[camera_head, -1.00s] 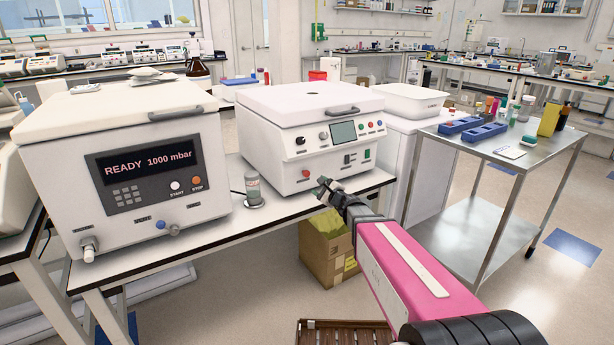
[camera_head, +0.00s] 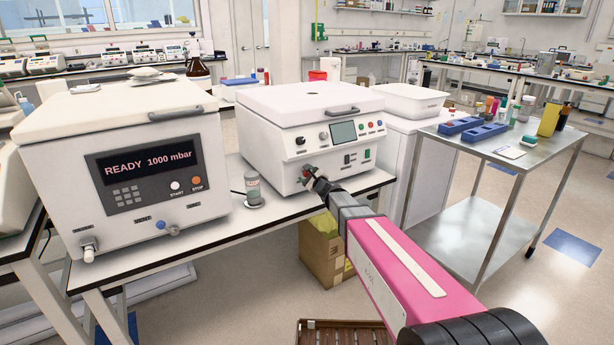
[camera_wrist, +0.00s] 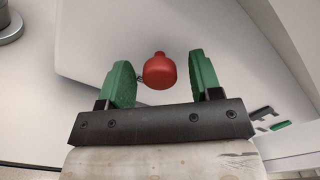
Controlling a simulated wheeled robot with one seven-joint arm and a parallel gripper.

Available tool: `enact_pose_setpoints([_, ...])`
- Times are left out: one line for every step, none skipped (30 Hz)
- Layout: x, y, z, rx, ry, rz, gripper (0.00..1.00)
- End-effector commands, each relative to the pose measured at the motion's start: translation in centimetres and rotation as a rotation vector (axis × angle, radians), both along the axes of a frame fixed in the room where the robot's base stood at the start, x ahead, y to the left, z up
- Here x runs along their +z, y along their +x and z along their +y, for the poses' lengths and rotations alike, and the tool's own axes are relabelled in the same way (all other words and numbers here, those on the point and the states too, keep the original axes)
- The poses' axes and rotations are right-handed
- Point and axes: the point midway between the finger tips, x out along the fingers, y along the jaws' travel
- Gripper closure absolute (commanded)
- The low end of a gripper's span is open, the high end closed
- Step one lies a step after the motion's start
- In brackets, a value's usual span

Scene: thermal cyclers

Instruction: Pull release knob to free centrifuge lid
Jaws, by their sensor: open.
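The centrifuge (camera_head: 312,130) is the white box with a small screen and a closed lid (camera_head: 310,100) with a grey handle. Its red release knob (camera_wrist: 159,70) sticks out from the lower front face. In the wrist view the knob lies between the two green fingers of my gripper (camera_wrist: 160,80), nearer the left finger, with a visible space on the right. My gripper is open around it. In the head view my gripper (camera_head: 308,175) is at the front's lower edge, and the red knob (camera_head: 306,168) shows just at its fingertips.
A grey canister (camera_head: 253,188) stands on the bench left of the centrifuge, beside the large READY-display machine (camera_head: 120,165). A metal cart (camera_head: 500,150) with blue racks stands to the right. A cardboard box (camera_head: 325,255) sits below the bench edge.

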Motion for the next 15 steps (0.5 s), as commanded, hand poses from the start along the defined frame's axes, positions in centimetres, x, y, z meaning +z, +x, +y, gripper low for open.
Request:
enact_pose_setpoints([-0.01, 0.3, 0.2, 0.0, 0.0, 0.0, 0.42])
enact_pose_setpoints([0.0, 0.34, 0.23, 0.0, 0.0, 0.0, 0.42])
enact_pose_setpoints([0.01, 0.35, 0.26, 0.0, 0.0, 0.0, 0.42])
enact_pose_setpoints([0.01, 0.34, 0.27, 0.0, 0.0, 0.0, 0.42])
enact_pose_setpoints([0.01, 0.32, 0.25, 0.0, 0.0, 0.0, 0.42])
enact_pose_setpoints([0.01, 0.29, 0.25, 0.0, 0.0, 0.0, 0.42])
enact_pose_setpoints([0.01, 0.28, 0.24, 0.0, 0.0, 0.0, 0.42])
enact_pose_setpoints([0.01, 0.29, 0.24, 0.0, 0.0, 0.0, 0.42])
enact_pose_setpoints([0.01, 0.29, 0.24, 0.0, 0.0, 0.0, 0.45])
enact_pose_setpoints([0.01, 0.29, 0.24, 0.0, 0.0, 0.0, 0.54])
enact_pose_setpoints([0.01, 0.28, 0.23, 0.0, 0.0, 0.0, 0.64])
enact_pose_setpoints([0.01, 0.28, 0.23, 0.0, 0.0, 0.0, 0.77])
enact_pose_setpoints([-0.01, 0.27, 0.23, 0.0, 0.0, 0.0, 0.87])
enact_pose_setpoints([0.0, 0.27, 0.23, 0.0, 0.0, 0.0, 0.97])
enact_pose_setpoints([0.0, 0.27, 0.23, 0.0, 0.0, 0.0, 1.0])
